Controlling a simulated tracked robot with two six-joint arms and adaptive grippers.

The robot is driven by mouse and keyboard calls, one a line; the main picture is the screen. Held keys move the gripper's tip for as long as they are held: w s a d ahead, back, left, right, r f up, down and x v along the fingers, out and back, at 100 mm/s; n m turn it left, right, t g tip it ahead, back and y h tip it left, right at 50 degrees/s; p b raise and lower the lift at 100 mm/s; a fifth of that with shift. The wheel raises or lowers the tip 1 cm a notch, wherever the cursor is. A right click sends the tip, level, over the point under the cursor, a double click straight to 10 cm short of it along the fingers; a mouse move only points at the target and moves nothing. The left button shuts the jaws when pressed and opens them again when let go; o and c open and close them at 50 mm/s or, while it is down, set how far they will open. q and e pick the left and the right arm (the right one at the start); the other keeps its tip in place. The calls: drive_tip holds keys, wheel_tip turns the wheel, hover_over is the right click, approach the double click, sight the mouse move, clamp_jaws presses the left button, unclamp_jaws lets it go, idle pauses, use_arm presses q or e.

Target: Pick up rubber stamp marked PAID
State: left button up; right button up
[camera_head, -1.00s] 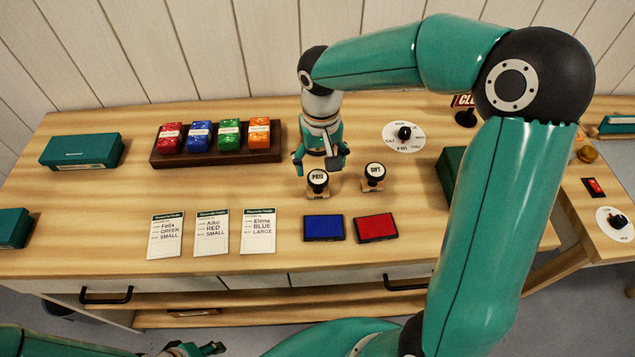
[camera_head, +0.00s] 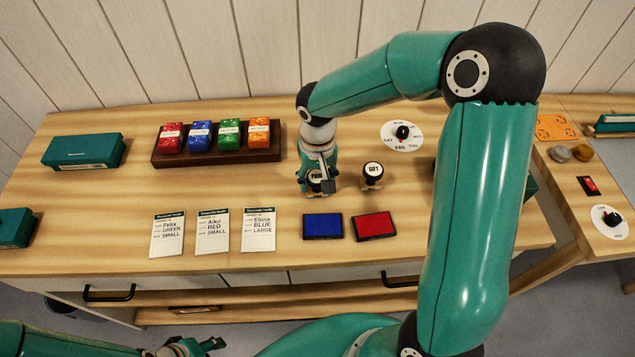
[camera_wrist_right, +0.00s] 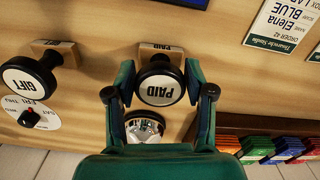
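The PAID stamp (camera_head: 317,176) stands upright on the table, with a black round head, white label and wooden base. It is partly covered by my right gripper (camera_head: 316,186) in the head view. In the right wrist view the PAID stamp (camera_wrist_right: 160,89) stands between the two fingers of my right gripper (camera_wrist_right: 159,94). The fingers are open, with a gap visible on each side of the stamp's head. My left gripper (camera_head: 190,347) shows only in part at the bottom edge, and its opening cannot be made out.
The GIFT stamp (camera_head: 372,174) stands close to the right of the PAID stamp. A blue ink pad (camera_head: 323,226) and red ink pad (camera_head: 374,225) lie in front. A shiny metal dome (camera_wrist_right: 146,127) is close behind the stamp. A wooden tray (camera_head: 218,157) holds coloured packs.

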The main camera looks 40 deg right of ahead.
drive_tip(key=c, duration=0.6)
